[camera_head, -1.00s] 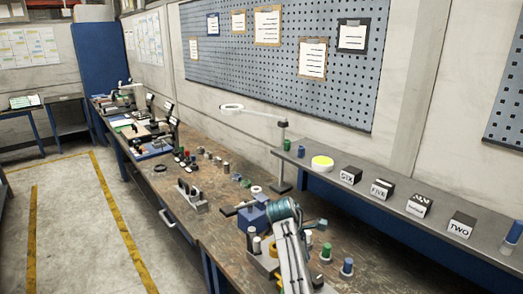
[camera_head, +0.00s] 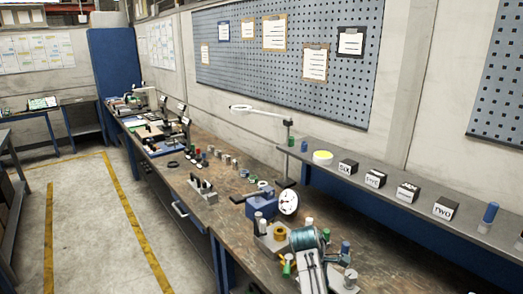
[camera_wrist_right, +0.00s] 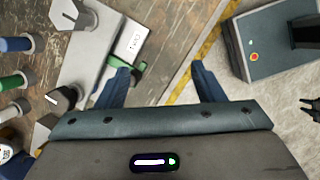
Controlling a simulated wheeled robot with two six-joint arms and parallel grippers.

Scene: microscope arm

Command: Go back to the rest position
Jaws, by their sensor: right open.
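My right arm comes up from the bottom of the head view, and its teal wrist part (camera_head: 304,239) is over the near end of the workbench (camera_head: 240,215). Its fingers are hidden there. In the right wrist view my right gripper (camera_wrist_right: 161,84) is open, with two blue fingers wide apart and nothing between them. A green part (camera_wrist_right: 127,66) and a white-labelled block (camera_wrist_right: 131,39) show beside and beyond the left finger. My left gripper cannot be made out in either view.
A white dial (camera_head: 288,201) on a blue block (camera_head: 262,207), a ring lamp (camera_head: 241,108) on a stand and several capped pegs stand around my arm. A shelf (camera_head: 400,205) with number blocks runs along the right. The marked floor (camera_head: 95,220) at left is clear.

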